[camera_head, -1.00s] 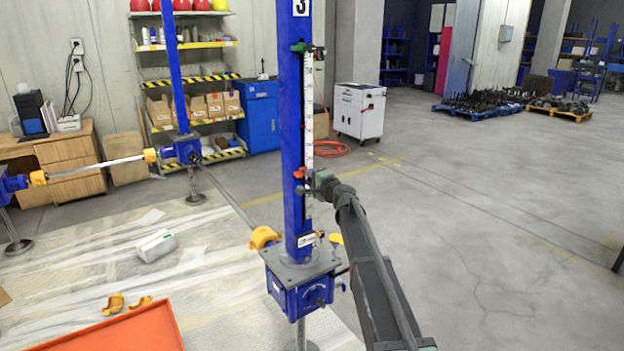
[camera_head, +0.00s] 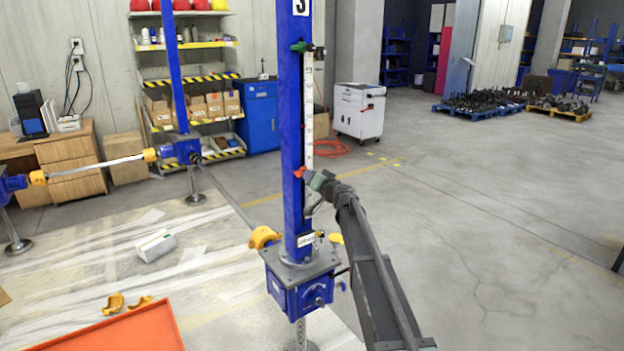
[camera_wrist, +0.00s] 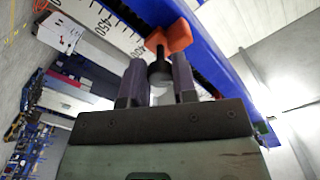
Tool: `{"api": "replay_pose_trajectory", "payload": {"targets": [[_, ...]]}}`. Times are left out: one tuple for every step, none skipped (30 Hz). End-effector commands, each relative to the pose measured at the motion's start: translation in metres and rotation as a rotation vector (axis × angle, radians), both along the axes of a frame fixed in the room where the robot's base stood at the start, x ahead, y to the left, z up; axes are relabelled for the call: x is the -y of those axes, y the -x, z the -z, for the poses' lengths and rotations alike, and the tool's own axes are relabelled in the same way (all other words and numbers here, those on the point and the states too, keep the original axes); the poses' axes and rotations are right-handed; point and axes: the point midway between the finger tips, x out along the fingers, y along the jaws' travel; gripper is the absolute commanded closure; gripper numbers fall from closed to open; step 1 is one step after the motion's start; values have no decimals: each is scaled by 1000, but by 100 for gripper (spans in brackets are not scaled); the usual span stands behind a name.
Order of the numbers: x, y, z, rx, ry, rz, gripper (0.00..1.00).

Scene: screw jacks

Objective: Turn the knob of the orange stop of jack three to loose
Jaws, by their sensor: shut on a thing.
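Jack three is the blue column (camera_head: 291,120) marked with a 3, with a white scale on its side. Its orange stop (camera_head: 299,172) sits partway up the column. It also shows in the wrist view (camera_wrist: 170,38) as an orange piece on the scale's edge. A dark round knob (camera_wrist: 160,72) stands out from it. My gripper (camera_wrist: 159,82) has one dark finger on each side of the knob and is shut on it. In the head view my gripper (camera_head: 307,175) reaches the stop from the right, and the knob is hidden there.
A green stop (camera_head: 299,47) sits higher on the same column. The blue gearbox (camera_head: 300,293) and its grey plate are below. Another blue jack (camera_head: 176,85) stands at the back left. An orange tray (camera_head: 125,330) lies at front left. The floor at right is open.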

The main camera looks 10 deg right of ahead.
Motion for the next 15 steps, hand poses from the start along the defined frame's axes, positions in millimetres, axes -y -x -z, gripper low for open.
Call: {"api": "replay_pose_trajectory", "payload": {"targets": [[0,1,1,12,30,-1,98],[0,1,1,21,50,-1,98],[0,1,1,32,74,-1,98],[0,1,1,40,91,-1,98],[0,1,1,47,107,-1,98],[0,1,1,56,126,-1,98],[0,1,1,62,140,-1,98],[0,1,1,67,152,-1,98],[0,1,1,74,167,-1,98],[0,1,1,78,177,-1,98],[0,1,1,82,186,-1,98],[0,1,1,87,196,-1,98],[0,1,1,89,202,-1,98],[0,1,1,92,208,-1,98],[0,1,1,95,214,-1,98]]}}
